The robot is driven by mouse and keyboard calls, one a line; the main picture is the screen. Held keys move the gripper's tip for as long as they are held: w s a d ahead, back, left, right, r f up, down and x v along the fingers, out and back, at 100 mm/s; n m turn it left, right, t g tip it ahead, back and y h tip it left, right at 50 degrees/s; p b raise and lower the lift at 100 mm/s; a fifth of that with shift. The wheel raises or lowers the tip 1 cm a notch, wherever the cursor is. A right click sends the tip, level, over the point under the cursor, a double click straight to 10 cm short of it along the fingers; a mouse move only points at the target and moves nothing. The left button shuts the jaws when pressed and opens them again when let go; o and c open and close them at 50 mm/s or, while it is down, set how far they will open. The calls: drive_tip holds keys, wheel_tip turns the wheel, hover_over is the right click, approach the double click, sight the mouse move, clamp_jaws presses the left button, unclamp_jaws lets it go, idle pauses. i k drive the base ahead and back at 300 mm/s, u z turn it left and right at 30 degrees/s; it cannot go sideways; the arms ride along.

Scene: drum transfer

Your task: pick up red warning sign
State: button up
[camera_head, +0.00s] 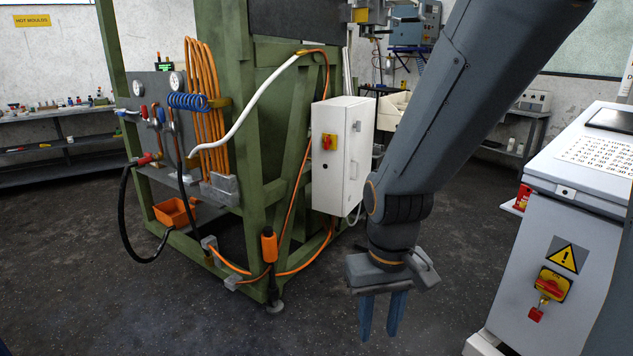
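I cannot make out a clear red warning sign. A yellow triangular warning label (563,256) is on the grey cabinet (535,240) at the right. Below it is a red and yellow rotary switch (552,285) with a small red tag-like piece (535,314) at its lower left. My gripper (382,318) hangs pointing down in the lower middle, left of the cabinet and apart from it. Its two blue-grey fingers are apart with nothing between them.
A green machine frame (245,130) with hoses stands left of my arm. A white electrical box (340,155) with a red and yellow switch is fixed to it. An orange bin (176,213) sits on its shelf. Dark floor (335,320) is clear around my gripper.

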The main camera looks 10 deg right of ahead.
sight(524, 191)
drive_tip(key=i, duration=1.8)
drive_tip(key=z, duration=0.45)
drive_tip(key=i, duration=1.25)
drive_tip(key=z, duration=1.65)
drive_tip(key=i, duration=1.15)
drive_tip(key=z, duration=0.9)
